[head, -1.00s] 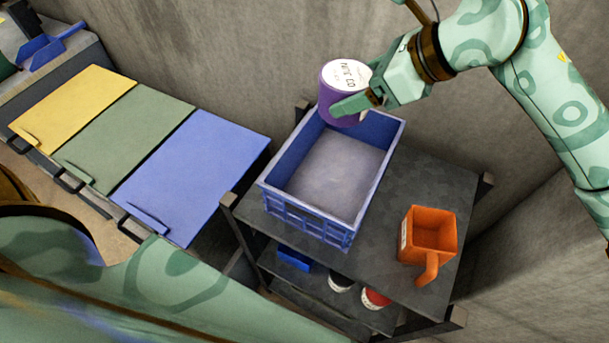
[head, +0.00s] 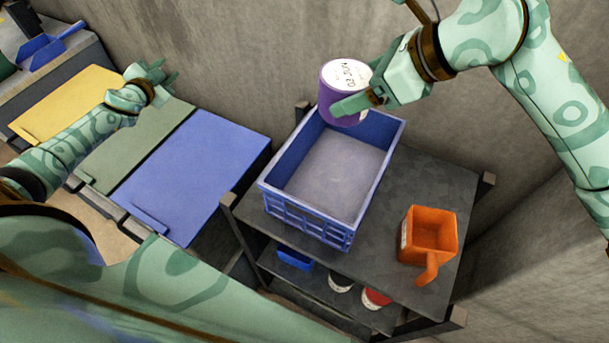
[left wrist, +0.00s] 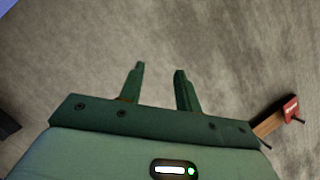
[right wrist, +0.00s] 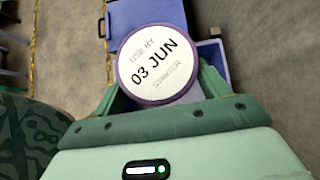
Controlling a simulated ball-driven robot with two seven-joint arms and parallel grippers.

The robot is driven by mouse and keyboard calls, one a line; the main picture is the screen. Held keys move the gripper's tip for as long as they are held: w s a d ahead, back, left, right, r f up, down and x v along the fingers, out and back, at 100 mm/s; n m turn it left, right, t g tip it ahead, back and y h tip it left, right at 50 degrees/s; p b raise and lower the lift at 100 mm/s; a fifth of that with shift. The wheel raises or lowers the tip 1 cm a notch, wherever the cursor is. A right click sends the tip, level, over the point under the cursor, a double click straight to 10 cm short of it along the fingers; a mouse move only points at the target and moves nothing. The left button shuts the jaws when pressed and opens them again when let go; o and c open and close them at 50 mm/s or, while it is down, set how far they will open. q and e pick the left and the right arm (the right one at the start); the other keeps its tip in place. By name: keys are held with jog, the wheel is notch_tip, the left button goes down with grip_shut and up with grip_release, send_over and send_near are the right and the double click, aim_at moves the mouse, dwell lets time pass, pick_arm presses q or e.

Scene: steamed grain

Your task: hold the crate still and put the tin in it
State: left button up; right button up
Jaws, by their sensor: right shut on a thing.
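The purple tin (head: 334,102) with a white lid is held above the far end of the blue crate (head: 350,219). My right gripper (head: 362,103) is shut on the tin, whose lid (right wrist: 153,62) reads "USE BY 03 JUN" in the right wrist view. The crate stands on the dark shelf top, and the part of its inside that shows is empty. My left gripper (head: 162,77) is open and empty over the coloured lids, left of the crate and apart from it. Its two separated fingers show in the left wrist view (left wrist: 158,88).
An orange square scoop or mug (head: 430,232) stands right of the crate on the shelf top (head: 440,185). Yellow, green and blue lids (head: 190,170) lie to the left. A blue scoop (head: 50,48) lies at far left. Concrete walls close off the back and right.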

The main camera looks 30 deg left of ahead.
pick_arm(q)
jog(key=w+d+r+m+h, duration=0.3)
jog(key=w+d+h, duration=0.1)
jog(key=d, duration=0.4)
jog(key=w+d+r+m+h, duration=0.3)
jog(key=w+d+h, duration=0.15)
jog(key=d, duration=0.45)
jog(key=s+d+r+m+g+h, duration=0.2)
jog(key=d+m+g+h, duration=0.3)
jog(key=d, duration=0.6)
jog(key=r+m+g+y, duration=0.1)
jog(key=r+g+y, duration=0.1)
jog(key=g+y, duration=0.75)
send_over(305, 230)
jog(key=shift+w+a+f+h, duration=0.25)
jog(key=shift+w+a+h, duration=0.05)
jog(key=shift+w, duration=0.05)
jog(key=shift+s+d+f, duration=0.1)
jog(key=shift+s+f, duration=0.05)
jog(key=shift+f, duration=0.1)
notch_tip(305, 230, down, 11)
jog(key=shift+f, duration=0.15)
